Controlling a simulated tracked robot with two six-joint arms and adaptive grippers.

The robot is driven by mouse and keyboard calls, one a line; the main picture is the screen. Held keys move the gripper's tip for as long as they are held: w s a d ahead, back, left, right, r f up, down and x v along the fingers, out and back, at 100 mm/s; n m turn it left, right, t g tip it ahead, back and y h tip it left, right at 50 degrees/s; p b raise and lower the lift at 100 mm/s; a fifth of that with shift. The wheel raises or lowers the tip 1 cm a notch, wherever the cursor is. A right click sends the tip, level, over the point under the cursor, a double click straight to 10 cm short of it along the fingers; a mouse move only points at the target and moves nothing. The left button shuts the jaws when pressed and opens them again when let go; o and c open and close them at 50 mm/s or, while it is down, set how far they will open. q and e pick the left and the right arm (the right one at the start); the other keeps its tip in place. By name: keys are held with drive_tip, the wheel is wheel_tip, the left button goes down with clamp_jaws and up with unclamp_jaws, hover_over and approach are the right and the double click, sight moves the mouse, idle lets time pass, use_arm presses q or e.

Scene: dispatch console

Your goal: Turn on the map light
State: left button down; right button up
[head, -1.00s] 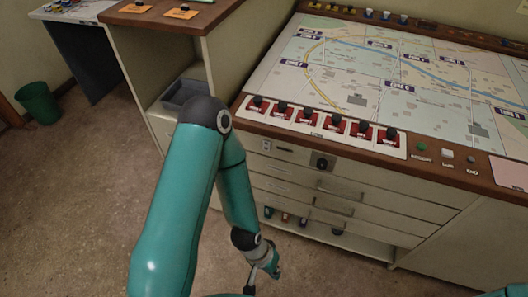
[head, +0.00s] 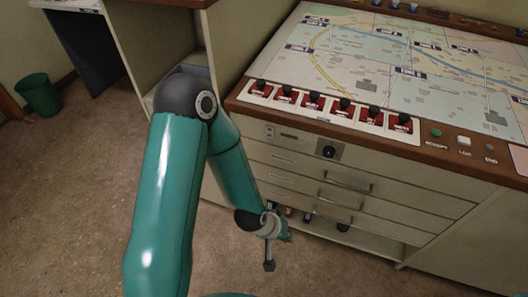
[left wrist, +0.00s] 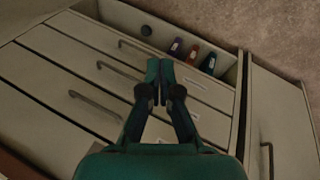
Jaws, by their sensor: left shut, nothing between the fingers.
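The map (head: 415,60) lies on the sloped top of the dispatch console. I cannot tell from these frames which control works the map light. My left gripper (head: 286,238) is shut and empty in front of the lower drawers, below the knob and apart from it. Its closed fingertips show in the left wrist view (left wrist: 159,72). My right gripper is out of view.
Several red switches (head: 312,101) line the console's near edge, with a green button (head: 436,133) to their right. Drawer handles (head: 347,181) stick out from the front. Coloured items (left wrist: 177,47) stand on the low shelf. A green bin (head: 38,98) stands far left; the floor is clear.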

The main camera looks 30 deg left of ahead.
use_arm(q)
drive_tip(key=w+a+n+t+y+b, duration=0.1)
drive_tip(key=w+a+n+t+b, duration=0.2)
drive_tip(key=w+a+b, duration=0.3)
drive_tip(key=a+r+n+t+y+b, duration=0.5)
drive_tip(key=a+r+n+t+b, duration=0.4)
drive_tip(key=b, duration=1)
drive_tip(key=a+r+n, duration=0.1)
drive_tip(key=a+n, duration=0.1)
drive_tip(key=n, duration=0.1)
drive_tip(key=shift+w+r+y+b, duration=0.25)
drive_tip(key=shift+r+y+b, duration=0.05)
drive_tip(key=shift+y+b, duration=0.1)
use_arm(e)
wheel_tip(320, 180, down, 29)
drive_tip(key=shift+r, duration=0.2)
